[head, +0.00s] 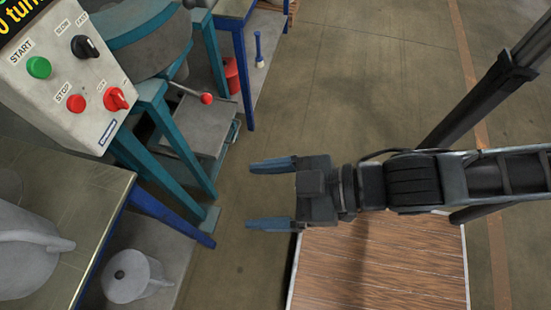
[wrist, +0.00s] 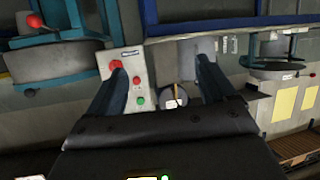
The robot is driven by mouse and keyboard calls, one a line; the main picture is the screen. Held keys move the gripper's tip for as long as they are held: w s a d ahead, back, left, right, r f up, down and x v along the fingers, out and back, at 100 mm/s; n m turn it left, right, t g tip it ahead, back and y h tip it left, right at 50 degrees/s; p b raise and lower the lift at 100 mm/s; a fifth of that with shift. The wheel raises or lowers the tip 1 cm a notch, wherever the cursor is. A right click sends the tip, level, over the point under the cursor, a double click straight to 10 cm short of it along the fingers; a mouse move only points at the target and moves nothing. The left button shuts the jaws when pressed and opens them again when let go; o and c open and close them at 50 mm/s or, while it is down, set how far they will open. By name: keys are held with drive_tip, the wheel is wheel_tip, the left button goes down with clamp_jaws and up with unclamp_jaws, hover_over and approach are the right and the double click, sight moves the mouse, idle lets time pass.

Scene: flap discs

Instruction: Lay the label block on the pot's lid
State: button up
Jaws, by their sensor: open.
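My gripper (head: 248,196) is open and empty, held above the floor, its two blue fingers pointing left. It also shows open in the wrist view (wrist: 160,62). A larger grey vessel (head: 22,258) with a spout or handle stands on the table at the left edge, partly cut off. I cannot tell which one is the task's pot. I cannot make out the label block in either view. Both vessels are well left of my gripper.
A control box (head: 75,75) with green START and red STOP buttons is at the upper left, beside teal machine frames (head: 165,130). The table (head: 85,205) has a blue frame. A wood-topped surface (head: 380,262) lies below my arm. Open floor (head: 340,90) lies beyond my gripper.

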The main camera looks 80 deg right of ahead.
drive_tip(key=s+d+r+m+t+h, duration=0.1)
drive_tip(key=s+d+r+m+h, duration=0.1)
drive_tip(key=s+r, duration=0.3)
drive_tip(key=shift+s+d, duration=0.15)
drive_tip(key=shift+d, duration=0.5)
idle(0.5)
